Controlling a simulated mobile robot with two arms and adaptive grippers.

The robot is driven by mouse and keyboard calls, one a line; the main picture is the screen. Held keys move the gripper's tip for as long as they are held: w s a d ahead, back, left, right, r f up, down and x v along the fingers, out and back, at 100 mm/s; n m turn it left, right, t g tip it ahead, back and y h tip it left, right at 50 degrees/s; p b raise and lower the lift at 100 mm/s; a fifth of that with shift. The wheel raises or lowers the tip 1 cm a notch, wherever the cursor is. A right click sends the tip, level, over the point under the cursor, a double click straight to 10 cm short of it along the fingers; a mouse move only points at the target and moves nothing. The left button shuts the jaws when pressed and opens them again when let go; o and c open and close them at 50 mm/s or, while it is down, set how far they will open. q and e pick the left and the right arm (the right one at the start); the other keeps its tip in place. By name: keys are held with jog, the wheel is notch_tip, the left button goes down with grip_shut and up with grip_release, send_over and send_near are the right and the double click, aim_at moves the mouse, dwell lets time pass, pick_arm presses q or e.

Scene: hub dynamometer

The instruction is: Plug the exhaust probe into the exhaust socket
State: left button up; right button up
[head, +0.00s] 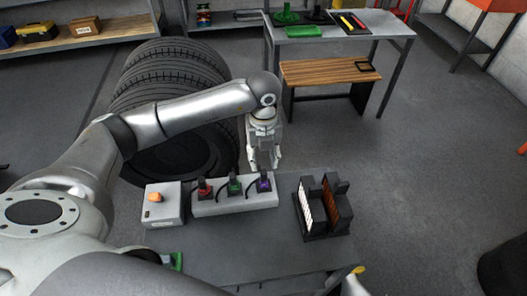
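A light grey block (240,203) on the dark table carries a red plug (204,189), a green plug (235,185) and a purple plug (264,182), each with a dark cable. I cannot tell which of them is the exhaust probe, or which place is the exhaust socket. My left gripper (264,164) points down just behind the block's right end, near the purple plug. Its fingers look apart with nothing between them. My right gripper does not show clearly.
A grey box (164,215) with an orange button stands left of the block. A black rack (325,229) with white and brown panels stands to the right. Stacked tyres (165,80) are behind my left arm. The table front (262,255) is mostly clear.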

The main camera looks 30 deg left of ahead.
aim_at(264, 172)
pick_arm(q)
notch_tip(264, 172, down, 4)
jog(key=shift+r+b, duration=0.25)
jog(key=shift+b, duration=0.7)
notch_tip(264, 172, down, 3)
jog(key=shift+w+f+b, duration=0.1)
jog(key=shift+b, duration=1.1)
jog(key=shift+f+b, duration=0.3)
jog(key=shift+f, duration=0.3)
jog(key=shift+f+b, duration=0.2)
jog(key=shift+b, duration=0.15)
jog(key=shift+r, duration=0.1)
jog(key=shift+c, duration=0.7)
grip_shut()
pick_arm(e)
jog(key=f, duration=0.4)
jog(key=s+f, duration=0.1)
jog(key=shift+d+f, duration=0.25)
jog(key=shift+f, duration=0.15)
